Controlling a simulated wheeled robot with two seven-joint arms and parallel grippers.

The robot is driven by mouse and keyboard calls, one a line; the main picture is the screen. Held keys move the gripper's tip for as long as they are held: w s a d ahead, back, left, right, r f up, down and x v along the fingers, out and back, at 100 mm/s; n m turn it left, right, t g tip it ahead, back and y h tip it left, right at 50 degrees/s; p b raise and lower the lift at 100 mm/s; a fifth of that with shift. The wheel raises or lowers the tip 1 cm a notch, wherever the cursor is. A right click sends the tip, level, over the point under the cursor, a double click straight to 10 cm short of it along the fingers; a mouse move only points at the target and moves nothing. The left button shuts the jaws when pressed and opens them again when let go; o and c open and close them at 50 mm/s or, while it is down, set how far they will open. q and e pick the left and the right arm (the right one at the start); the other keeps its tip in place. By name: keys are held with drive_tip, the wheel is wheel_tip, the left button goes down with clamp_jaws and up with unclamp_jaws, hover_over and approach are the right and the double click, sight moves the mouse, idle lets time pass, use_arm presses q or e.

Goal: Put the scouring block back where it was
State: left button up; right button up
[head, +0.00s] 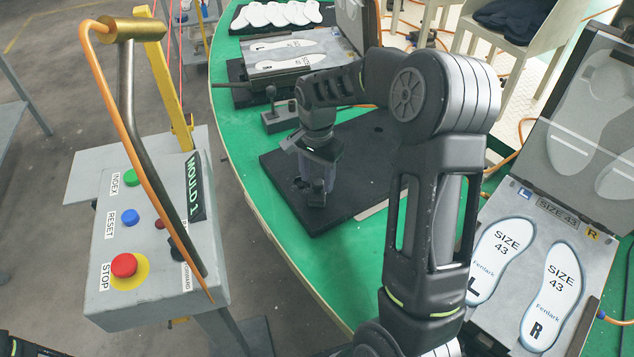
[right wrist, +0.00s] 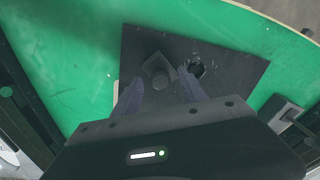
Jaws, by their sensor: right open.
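The scouring block (right wrist: 157,71) is a small dark grey block standing on a black board (right wrist: 228,86) in the right wrist view. In the head view the block (head: 317,194) shows just below my right gripper (head: 318,172), on the same black board (head: 345,160). My right gripper (right wrist: 158,90) is open, its fingers pointing down at the board with the block between or just beyond their tips. I cannot tell whether they touch it. A round dark opening (right wrist: 196,67) lies beside the block.
The green carousel table (head: 237,125) carries an open mould (head: 525,265) with size 43 insoles at right and another mould (head: 285,55) at the back. A small lever box (head: 280,118) stands close behind the board. A control box (head: 150,240) with buttons stands left.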

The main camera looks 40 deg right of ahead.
sight(317, 183)
wheel_tip(317, 183, up, 10)
drive_tip(key=shift+f, duration=0.15)
drive_tip(key=shift+f, duration=0.1)
idle(0.6)
